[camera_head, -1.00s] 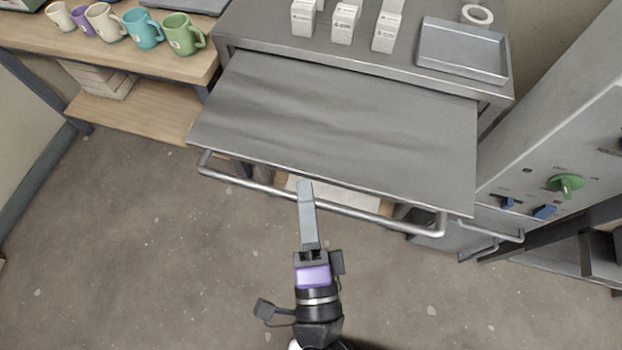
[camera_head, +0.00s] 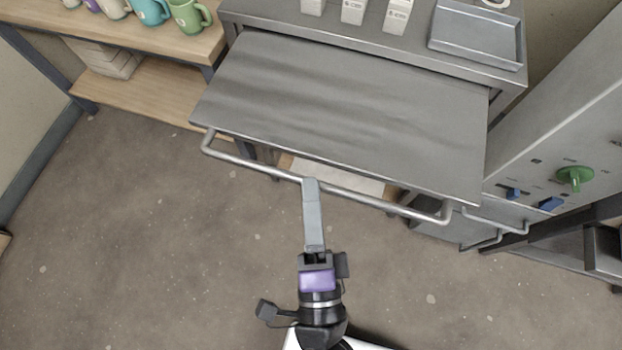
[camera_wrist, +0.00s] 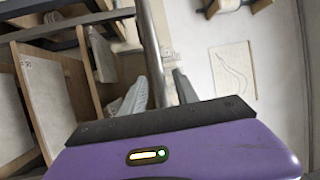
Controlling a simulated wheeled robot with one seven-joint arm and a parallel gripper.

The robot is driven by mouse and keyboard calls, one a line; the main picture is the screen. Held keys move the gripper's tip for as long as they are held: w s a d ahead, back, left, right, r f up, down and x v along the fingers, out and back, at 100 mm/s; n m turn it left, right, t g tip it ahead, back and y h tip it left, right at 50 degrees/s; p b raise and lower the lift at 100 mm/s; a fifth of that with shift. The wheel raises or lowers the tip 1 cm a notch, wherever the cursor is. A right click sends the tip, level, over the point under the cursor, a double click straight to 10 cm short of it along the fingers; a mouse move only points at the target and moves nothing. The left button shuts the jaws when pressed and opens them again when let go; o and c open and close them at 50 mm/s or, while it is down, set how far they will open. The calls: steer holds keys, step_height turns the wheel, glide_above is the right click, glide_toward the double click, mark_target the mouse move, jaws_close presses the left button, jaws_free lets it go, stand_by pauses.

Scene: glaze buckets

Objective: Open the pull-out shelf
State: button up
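The pull-out shelf (camera_head: 345,110) is a grey metal sheet that stands well out from the front of the metal cabinet. Its bar handle (camera_head: 250,164) runs along the front edge. My gripper (camera_head: 311,182) is at the middle of the handle, its tip level with the bar. In the wrist view the bar (camera_wrist: 153,45) passes between the two fingers (camera_wrist: 160,85). A narrow gap shows on each side of the bar, so the fingers look open around it and not clamped.
White boxes (camera_head: 352,10) and a grey tray (camera_head: 476,38) are on the cabinet top. A wooden shelf unit with mugs (camera_head: 188,14) is at left. A machine with a green knob (camera_head: 575,177) stands at right. The floor in front is clear.

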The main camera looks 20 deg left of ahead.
steer(key=v, duration=0.5)
steer(key=shift+s+f+b, duration=0.1)
steer(key=shift+b, duration=0.3)
steer(key=s+d+r+n+g+h+p, duration=0.1)
steer(key=s+d+n+h+p, duration=0.1)
steer(key=d, duration=0.5)
steer(key=s+d+r+n+g+h+p, duration=0.1)
steer(key=s+d+n+h+p, duration=0.1)
steer(key=s+d+n, duration=0.2)
steer(key=s+d+r+n+g+h+p, duration=0.1)
steer(key=s+d+n+h+p, duration=0.1)
steer(key=d+n, duration=0.5)
steer(key=s+d+h, duration=0.1)
steer(key=d, duration=0.4)
steer(key=shift+s+d+r+g, duration=0.25)
steer(key=shift+s+r+g, duration=0.1)
steer(key=shift+s+g, duration=0.05)
